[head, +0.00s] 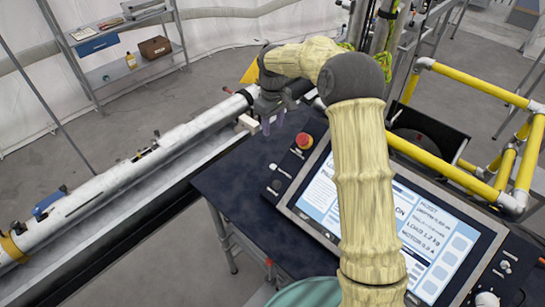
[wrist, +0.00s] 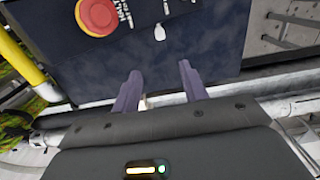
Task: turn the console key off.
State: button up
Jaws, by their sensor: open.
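The console (head: 240,180) has a dark top with a large lit screen (head: 400,215). A red mushroom button (head: 304,141) sits near its far left corner and also shows at the top of the wrist view (wrist: 97,15). A small pale piece, perhaps the key (wrist: 160,32), stands on the panel beside the button's lettering. Its turned position is too small to read. My gripper (head: 276,124) is at the console's far left edge in the head view. In the wrist view its two dark purple fingers (wrist: 159,70) are apart and empty, short of the pale piece.
A long white pipe assembly (head: 130,172) runs along the left of the console. Yellow railings (head: 475,85) stand at the right. A shelf rack (head: 120,50) stands at the back left. Grey floor (head: 60,120) lies between the rack and the pipe.

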jog(key=p, duration=0.6)
send_near(273, 166)
notch_tip(273, 166, down, 7)
jog(key=shift+s+d+f, duration=0.1)
jog(key=shift+f, duration=0.1)
grip_shut()
